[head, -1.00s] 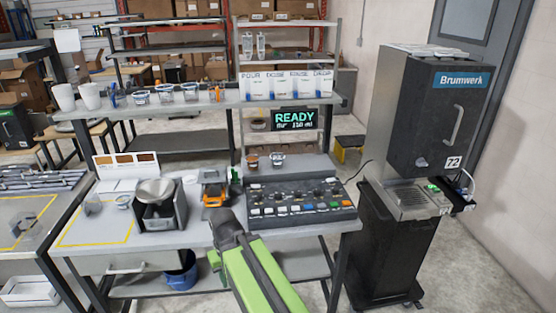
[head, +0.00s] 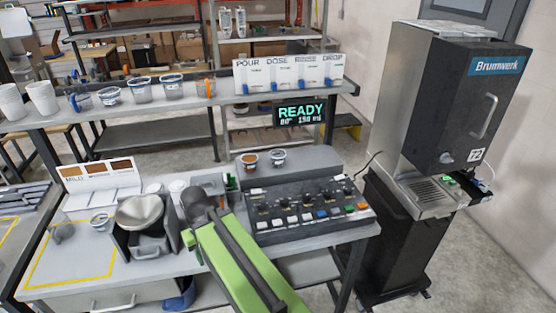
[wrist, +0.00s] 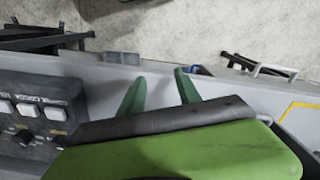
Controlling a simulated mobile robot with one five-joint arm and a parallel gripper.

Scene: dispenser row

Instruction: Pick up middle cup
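Two more small cups, one brown-filled (head: 249,161) and one pale (head: 277,159), stand on the ledge behind the control panel. I cannot tell which is the middle cup. In the wrist view my gripper (wrist: 160,87) has two green fingers apart with nothing between them, over the bench edge. No cup shows there.
The button panel (head: 310,210) and a scale-like machine with a metal bowl (head: 139,212) are on the bench close to my arm. Two tall white cups (head: 43,98) stand at the shelf's left. A Brumwerk dispenser (head: 445,110) stands to the right, with some open floor around it.

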